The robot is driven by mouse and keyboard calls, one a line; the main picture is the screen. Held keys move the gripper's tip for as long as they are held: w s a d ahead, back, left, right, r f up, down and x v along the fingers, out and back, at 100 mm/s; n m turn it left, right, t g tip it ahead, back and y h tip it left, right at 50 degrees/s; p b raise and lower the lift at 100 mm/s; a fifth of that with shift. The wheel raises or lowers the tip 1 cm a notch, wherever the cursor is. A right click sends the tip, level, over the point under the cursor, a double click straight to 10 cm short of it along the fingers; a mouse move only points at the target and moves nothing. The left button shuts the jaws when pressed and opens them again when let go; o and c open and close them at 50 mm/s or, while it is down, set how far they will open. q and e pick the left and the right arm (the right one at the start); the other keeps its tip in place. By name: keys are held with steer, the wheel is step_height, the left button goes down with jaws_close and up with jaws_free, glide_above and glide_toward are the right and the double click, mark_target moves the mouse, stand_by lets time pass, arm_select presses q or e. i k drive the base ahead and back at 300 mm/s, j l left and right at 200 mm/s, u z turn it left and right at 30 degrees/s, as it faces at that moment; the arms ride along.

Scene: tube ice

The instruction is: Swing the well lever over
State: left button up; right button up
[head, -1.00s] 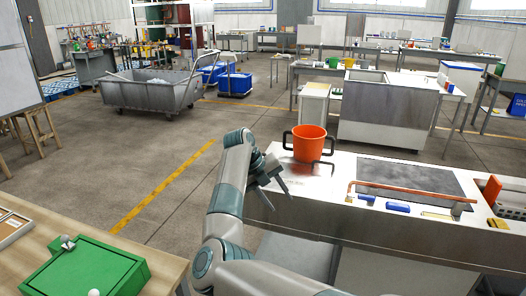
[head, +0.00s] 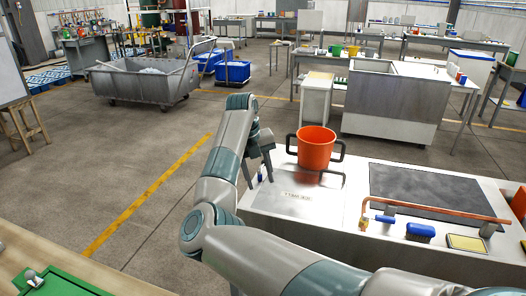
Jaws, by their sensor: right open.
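My right gripper (head: 257,180) hangs at the left end of the metal counter, its two fingers pointing down, apart and empty. It is to the left of the orange bucket (head: 316,149), and I see no contact. A copper-coloured bar (head: 440,209) runs along the front of the dark panel (head: 430,187) on the counter, with a bent end at the left and a small support near its right end. It may be the well lever; I cannot tell for certain. The gripper is well to the left of this bar. My left gripper is out of view.
A blue block (head: 420,231) and a yellow-topped pad (head: 466,243) lie at the counter's (head: 300,207) front edge. A red-orange container (head: 519,203) stands at the right. A green box (head: 55,285) sits on the wooden table at lower left. Open floor lies beyond.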

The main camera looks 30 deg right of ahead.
mark_target(259, 170)
steer(key=i+l, duration=0.85)
steer(key=i, duration=0.2)
